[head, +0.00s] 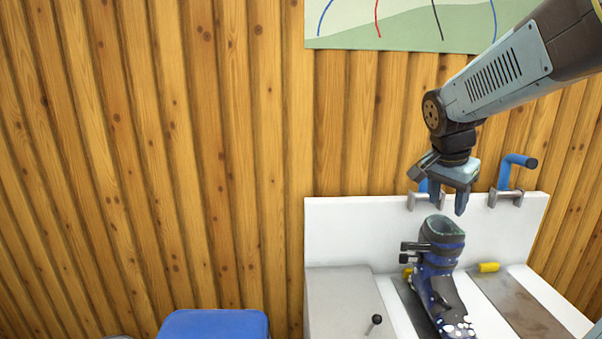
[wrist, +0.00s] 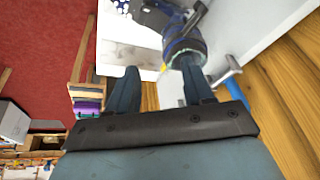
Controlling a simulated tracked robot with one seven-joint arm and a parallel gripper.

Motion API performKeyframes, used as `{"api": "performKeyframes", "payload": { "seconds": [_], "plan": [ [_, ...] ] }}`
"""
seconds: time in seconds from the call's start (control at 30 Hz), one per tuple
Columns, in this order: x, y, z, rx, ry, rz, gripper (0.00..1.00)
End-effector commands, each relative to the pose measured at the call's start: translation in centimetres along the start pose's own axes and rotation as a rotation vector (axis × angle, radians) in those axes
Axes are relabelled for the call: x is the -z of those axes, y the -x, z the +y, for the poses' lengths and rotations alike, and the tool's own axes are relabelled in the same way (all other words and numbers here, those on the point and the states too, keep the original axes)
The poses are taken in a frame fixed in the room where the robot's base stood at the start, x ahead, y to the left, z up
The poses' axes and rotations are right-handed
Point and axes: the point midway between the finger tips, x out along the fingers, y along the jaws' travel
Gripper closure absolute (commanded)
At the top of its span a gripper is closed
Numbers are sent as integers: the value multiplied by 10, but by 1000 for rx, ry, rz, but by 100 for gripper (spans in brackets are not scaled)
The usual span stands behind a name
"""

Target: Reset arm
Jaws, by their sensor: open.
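My gripper (head: 448,200) is open and points down above the bench, with nothing between its fingers. It also shows in the wrist view (wrist: 160,85), with its two dark fingers spread apart. A blue and black ski boot (head: 437,280) with buckles stands upright on the white binding bench (head: 345,230), just below my gripper in the head view. The boot (wrist: 182,38) also shows beyond the right finger in the wrist view, partly hidden by it.
Blue-handled clamps (head: 508,172) sit on the bench's back panel. A yellow piece (head: 488,267) lies right of the boot. A black-knobbed lever (head: 375,320) stands at the front left. A blue seat (head: 213,325) is left of the bench. A wooden wall (head: 150,150) closes the back.

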Motion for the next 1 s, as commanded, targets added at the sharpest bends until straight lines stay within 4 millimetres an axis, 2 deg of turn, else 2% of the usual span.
{"api": "performKeyframes", "payload": {
  "seconds": [0.1,0.3,0.6,0.8,1.0],
  "plan": [
    [-24,20,14,60,154,-3,49],
    [-64,45,37,161,427,7,49],
    [-116,65,68,297,788,60,49],
    [-130,69,76,333,892,84,49],
    [-131,69,76,336,903,85,49]
  ]
}}
